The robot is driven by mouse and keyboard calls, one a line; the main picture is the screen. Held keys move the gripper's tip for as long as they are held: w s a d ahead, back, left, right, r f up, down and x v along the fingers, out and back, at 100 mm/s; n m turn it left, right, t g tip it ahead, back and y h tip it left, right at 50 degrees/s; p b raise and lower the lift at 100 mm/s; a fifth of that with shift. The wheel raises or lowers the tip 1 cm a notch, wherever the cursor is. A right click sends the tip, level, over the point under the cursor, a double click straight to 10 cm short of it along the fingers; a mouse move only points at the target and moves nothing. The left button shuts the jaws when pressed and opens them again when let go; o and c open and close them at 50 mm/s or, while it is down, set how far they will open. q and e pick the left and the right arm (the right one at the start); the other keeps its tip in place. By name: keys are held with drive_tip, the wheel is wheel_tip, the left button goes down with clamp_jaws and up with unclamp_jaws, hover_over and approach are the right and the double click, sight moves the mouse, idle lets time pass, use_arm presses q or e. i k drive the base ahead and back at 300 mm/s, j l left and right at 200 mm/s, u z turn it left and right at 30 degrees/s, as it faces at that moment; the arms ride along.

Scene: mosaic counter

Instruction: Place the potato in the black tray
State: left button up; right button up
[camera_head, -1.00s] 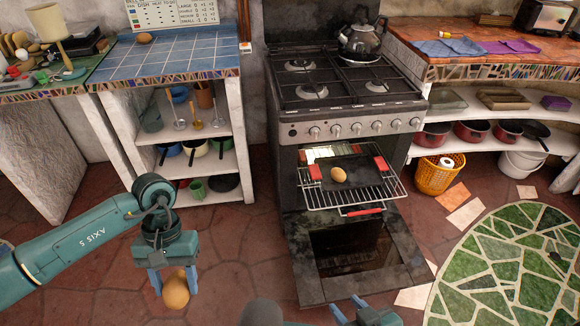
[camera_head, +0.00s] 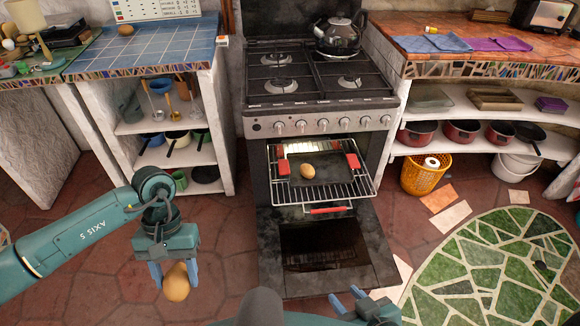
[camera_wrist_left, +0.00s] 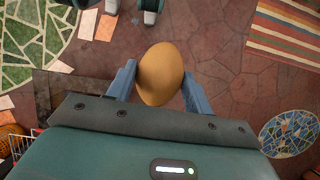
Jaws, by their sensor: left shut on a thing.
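My left gripper (camera_head: 175,278) is shut on a brown potato (camera_head: 177,284), held in the air over the tiled floor left of the oven. In the left wrist view the potato (camera_wrist_left: 160,75) sits between the two blue fingers. The black tray (camera_head: 325,172) with red handle pieces lies on the pulled-out oven rack (camera_head: 318,193), and another potato (camera_head: 307,171) rests on it. My right gripper (camera_head: 348,300) is low in the head view, in front of the oven door, its blue fingers apart with nothing visible between them.
The oven door (camera_head: 325,250) hangs open below the rack. The stove top (camera_head: 310,80) with a kettle (camera_head: 339,36) is above. Another potato-like item (camera_head: 126,30) lies on the blue tiled counter (camera_head: 150,50). A yellow basket (camera_head: 424,177) stands at right. Open floor lies left of the oven.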

sight(332, 173)
drive_tip(key=l+u, duration=0.2)
drive_tip(key=l, duration=1.65)
drive_tip(key=l+u, duration=0.1)
drive_tip(key=l, duration=0.8)
drive_tip(key=i+l, duration=0.1)
drive_tip(key=l, duration=0.2)
drive_tip(key=i+l+u, duration=0.1)
drive_tip(key=l, duration=0.2)
drive_tip(key=i+l, duration=0.1)
drive_tip(key=l, duration=0.2)
drive_tip(key=i+l+u, duration=0.1)
drive_tip(key=i+l, duration=0.45)
drive_tip(key=l, duration=0.3)
drive_tip(key=i+l, duration=0.15)
drive_tip(key=i, duration=0.15)
drive_tip(key=i+l+u, duration=0.1)
drive_tip(key=i, duration=0.2)
